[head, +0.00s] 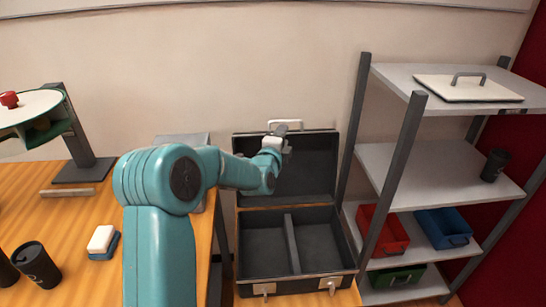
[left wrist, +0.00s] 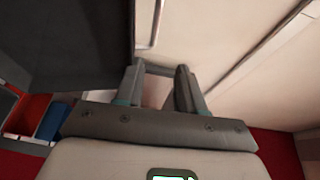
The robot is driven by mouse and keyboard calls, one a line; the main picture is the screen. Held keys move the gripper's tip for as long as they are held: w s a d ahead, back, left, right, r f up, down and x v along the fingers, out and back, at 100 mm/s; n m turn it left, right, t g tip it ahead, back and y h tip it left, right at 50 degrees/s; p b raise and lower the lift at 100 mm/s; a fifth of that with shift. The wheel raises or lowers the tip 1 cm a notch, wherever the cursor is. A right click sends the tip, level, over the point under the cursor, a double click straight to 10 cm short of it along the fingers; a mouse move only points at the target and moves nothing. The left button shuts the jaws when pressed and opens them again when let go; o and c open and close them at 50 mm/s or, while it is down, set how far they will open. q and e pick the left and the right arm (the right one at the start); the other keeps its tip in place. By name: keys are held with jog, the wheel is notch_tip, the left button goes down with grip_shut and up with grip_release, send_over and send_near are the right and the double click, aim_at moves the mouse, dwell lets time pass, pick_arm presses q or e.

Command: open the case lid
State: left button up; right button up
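The dark case (head: 297,281) stands low between the wooden table and the shelf rack. Its lid (head: 307,170) is raised and stands nearly upright behind the base, so the empty inside with one divider (head: 292,245) shows. A light handle (head: 272,125) is on the lid's top edge. My left gripper (head: 282,130) is at that top edge, beside the handle. In the left wrist view its fingers (left wrist: 158,85) are apart with a gap between them; the dark lid (left wrist: 60,40) is at the left and the handle (left wrist: 154,25) is beyond the fingertips. My right gripper is out of view.
A grey rack (head: 405,160) stands at the right with red (head: 394,240), blue (head: 443,230) and green (head: 397,278) bins. The wooden table (head: 80,215) at the left holds a dark cup (head: 36,265) and a sponge-like block (head: 101,240). The wall is close behind the lid.

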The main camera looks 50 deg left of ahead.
pick_arm(q)
jog(key=b+v, duration=0.1)
jog(key=v, duration=0.8)
jog(key=shift+s+b, duration=0.15)
jog(key=shift+b, duration=0.25)
